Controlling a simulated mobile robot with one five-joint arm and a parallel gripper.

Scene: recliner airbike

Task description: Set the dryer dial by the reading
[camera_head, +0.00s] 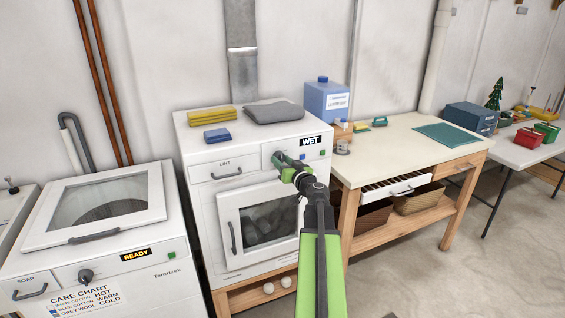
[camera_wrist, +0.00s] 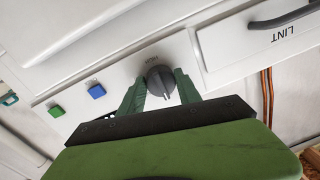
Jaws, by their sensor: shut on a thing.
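The white dryer (camera_head: 207,178) stands in the middle of the head view, and its small display (camera_head: 310,140) reads WET. My gripper (camera_head: 287,168) reaches up to its front panel and hides most of the dial there. In the wrist view, turned upside down, the dark round dial (camera_wrist: 159,78) sits between my gripper's two green fingers (camera_wrist: 161,92), which are shut on its sides. A pale mark on the dial points down in that view. The word HIGH is printed just above the dial there; other labels are hidden.
The lint drawer (camera_head: 226,171) is beside the dial. Blue (camera_wrist: 97,91) and green (camera_wrist: 56,111) buttons are on its other side. A washer (camera_head: 120,250) reading READY, with a care chart, stands left. A wooden workbench (camera_head: 400,150) stands right. Folded cloths lie on the dryer.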

